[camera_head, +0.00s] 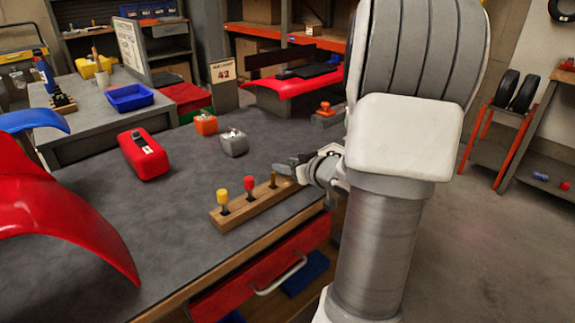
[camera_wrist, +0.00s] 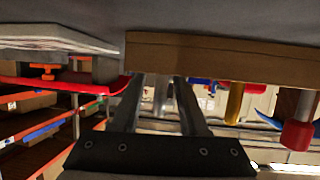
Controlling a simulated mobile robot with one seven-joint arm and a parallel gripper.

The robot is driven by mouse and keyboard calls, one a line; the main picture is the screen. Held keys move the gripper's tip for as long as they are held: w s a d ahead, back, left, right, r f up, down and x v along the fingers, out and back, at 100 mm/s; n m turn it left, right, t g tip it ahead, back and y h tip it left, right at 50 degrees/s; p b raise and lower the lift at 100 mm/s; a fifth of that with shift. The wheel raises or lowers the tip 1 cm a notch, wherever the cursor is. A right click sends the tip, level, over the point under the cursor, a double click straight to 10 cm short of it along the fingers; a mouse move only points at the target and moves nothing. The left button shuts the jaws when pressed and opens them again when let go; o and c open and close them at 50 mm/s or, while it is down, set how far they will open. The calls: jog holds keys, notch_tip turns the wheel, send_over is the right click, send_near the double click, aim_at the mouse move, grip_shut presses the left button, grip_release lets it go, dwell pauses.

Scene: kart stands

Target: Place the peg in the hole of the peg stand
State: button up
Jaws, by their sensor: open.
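The wooden peg stand (camera_head: 238,209) lies near the front edge of the grey workbench. My gripper (camera_head: 296,165) is low over the bench just beyond that end. The wrist view looks upside down; there my gripper (camera_wrist: 162,80) is open, its fingers apart by the stand's end (camera_wrist: 190,58). The brass peg (camera_wrist: 234,101) and red-topped peg (camera_wrist: 298,131) show to its right.
A red case (camera_head: 143,155), an orange block (camera_head: 206,124) and a grey block (camera_head: 233,143) stand farther back on the bench. A red curved panel (camera_head: 55,215) covers the left side. Bare bench lies behind the stand.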

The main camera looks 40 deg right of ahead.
jog(key=shift+r, duration=0.25)
jog(key=p+v, duration=0.4)
jog(key=v, duration=0.8)
jog(key=shift+f+p, duration=0.1)
jog(key=shift+p, duration=0.3)
